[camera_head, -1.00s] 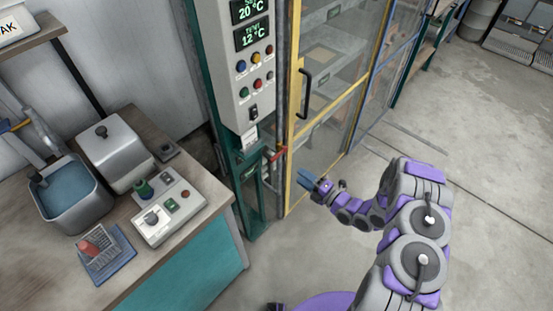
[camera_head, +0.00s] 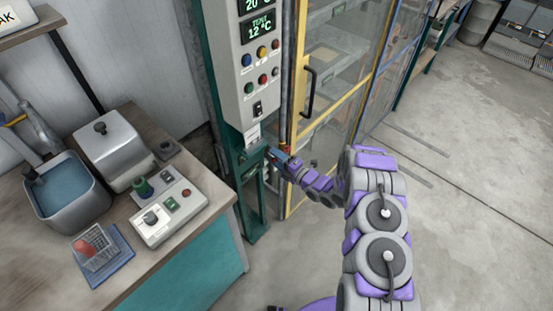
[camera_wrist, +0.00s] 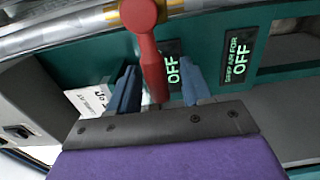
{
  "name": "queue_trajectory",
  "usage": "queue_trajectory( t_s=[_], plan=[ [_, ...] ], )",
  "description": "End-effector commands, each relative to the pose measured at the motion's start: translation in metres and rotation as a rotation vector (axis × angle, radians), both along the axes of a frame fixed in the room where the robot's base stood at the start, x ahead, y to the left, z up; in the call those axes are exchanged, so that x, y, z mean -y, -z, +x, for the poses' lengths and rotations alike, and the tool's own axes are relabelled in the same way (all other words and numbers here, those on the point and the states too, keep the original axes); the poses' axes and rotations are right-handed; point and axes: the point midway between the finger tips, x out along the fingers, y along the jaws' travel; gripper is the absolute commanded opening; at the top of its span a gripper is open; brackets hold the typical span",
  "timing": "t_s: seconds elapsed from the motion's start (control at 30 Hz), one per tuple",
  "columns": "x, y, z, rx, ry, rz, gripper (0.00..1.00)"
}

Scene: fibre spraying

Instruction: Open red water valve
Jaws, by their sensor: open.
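The red water valve handle (camera_wrist: 146,42) hangs from a pipe in the wrist view, and its lower end lies between the two blue fingers of my gripper (camera_wrist: 157,67). The fingers are open, one on each side of the handle, with a visible gap to each. In the head view my gripper (camera_head: 273,156) is at the green post below the control box. The valve is mostly hidden there behind my gripper.
A grey control box (camera_head: 246,80) with displays and buttons is above my gripper. A yellow-framed glass door (camera_head: 330,120) stands just right. A workbench (camera_head: 215,188) with a water basin (camera_head: 68,190) is at left. Green labels reading OFF (camera_wrist: 245,50) sit behind the valve.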

Motion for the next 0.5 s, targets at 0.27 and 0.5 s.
queue_trajectory(
  t_s=[0.27,0.5],
  plan=[
    [0.0001,-0.0004,0.0017,-0.001,0.002,0.002,0.49],
    [-0.0013,0.0000,0.0018,-0.001,0.001,-0.001,0.30]
  ],
)
